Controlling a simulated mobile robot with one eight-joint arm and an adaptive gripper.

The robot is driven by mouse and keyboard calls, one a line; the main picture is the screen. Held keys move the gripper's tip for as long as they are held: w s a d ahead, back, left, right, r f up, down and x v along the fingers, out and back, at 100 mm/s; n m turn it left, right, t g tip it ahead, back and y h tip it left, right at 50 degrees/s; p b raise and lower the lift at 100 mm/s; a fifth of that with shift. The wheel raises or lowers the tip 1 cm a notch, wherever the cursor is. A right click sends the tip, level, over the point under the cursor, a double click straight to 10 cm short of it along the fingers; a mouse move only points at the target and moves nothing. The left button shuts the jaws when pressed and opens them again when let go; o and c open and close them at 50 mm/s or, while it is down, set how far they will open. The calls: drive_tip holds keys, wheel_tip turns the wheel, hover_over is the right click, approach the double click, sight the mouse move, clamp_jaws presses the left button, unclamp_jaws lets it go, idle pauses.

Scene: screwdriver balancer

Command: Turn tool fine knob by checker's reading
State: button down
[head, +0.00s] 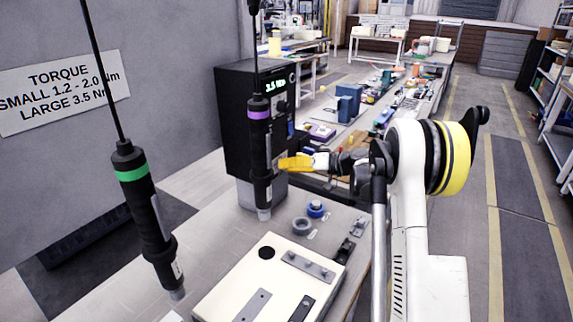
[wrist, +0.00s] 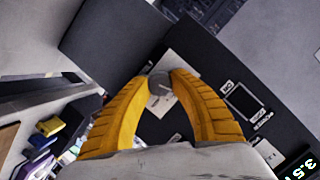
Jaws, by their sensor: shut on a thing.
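The black torque checker (head: 235,125) stands on the bench, with a green lit display (head: 276,87). In the wrist view a display (wrist: 310,168) at the lower right edge shows "3.5", cut off. My gripper (head: 283,163) reaches in from the right, low at the checker's front. In the wrist view its yellow fingers (wrist: 158,80) are shut on a small round grey knob (wrist: 157,86) against a black panel with a pale label behind. A purple-banded screwdriver (head: 258,140) hangs upright before the checker. A green-banded screwdriver (head: 145,205) hangs, tilted, at the left.
A torque sign (head: 62,92) on the wall reads small 1.2 - 2.0 Nm, large 3.5 Nm. A cream box (head: 215,303) lies on the near bench, with a grey ring (head: 301,226) and blue piece (head: 316,209) behind it. The aisle at right is clear.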

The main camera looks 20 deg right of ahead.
drive_tip(key=shift+n+h+p, duration=0.3)
drive_tip(key=shift+n, duration=0.6)
drive_tip(key=c, duration=1.1)
unclamp_jaws()
drive_tip(key=shift+a, duration=0.1)
drive_tip(key=v, duration=1.2)
drive_tip(key=shift+s+f, duration=0.1)
drive_tip(key=shift+s, duration=0.05)
drive_tip(key=shift+a, duration=0.1)
